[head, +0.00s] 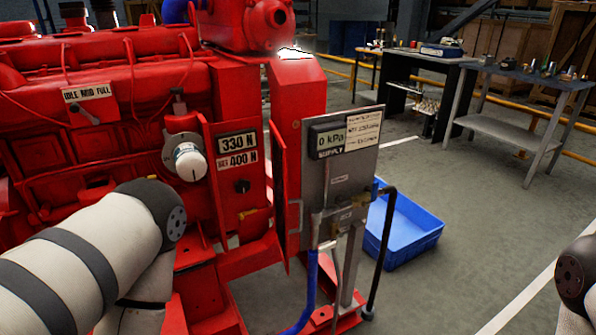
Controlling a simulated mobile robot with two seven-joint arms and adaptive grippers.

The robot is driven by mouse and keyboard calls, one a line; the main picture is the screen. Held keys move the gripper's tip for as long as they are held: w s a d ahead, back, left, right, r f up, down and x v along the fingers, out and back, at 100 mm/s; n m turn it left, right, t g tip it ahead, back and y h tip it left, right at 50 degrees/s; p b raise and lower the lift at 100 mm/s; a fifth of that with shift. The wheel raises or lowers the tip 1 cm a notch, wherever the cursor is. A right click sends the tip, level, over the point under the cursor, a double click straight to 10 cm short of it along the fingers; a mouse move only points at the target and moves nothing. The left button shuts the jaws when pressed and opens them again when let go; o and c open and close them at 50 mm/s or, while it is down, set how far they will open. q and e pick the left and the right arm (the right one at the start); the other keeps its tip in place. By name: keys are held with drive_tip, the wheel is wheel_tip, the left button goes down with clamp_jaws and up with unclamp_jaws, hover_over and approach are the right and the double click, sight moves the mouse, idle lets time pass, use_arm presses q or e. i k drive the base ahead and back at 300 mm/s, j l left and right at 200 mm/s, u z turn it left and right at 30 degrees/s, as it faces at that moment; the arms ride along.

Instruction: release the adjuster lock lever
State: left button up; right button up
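The red diesel pumpset (120,65) fills the left and middle of the head view. A white round adjuster-like part (188,160) sits on its side, with a dark upright handle (178,104) above it. I cannot tell which part is the adjuster lock lever. My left arm is in front at lower left and my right arm only edges in at far right; neither gripper shows.
A grey panel (340,185) reading 0 kPa SUPPLY stands right of the pumpset, with hoses below. A blue tray (405,225) lies on the floor behind it. Workbenches (520,80) with small parts stand at the back right. The floor at right is clear.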

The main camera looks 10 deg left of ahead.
sight(241, 215)
drive_tip(key=i+l+u, duration=0.2)
drive_tip(key=u, duration=0.15)
drive_tip(key=i+l+u, duration=0.15)
drive_tip(key=l+u, duration=0.15)
drive_tip(key=i+l+u, duration=0.1)
drive_tip(key=l+u, duration=0.6)
drive_tip(key=l, duration=0.15)
drive_tip(key=i, duration=0.05)
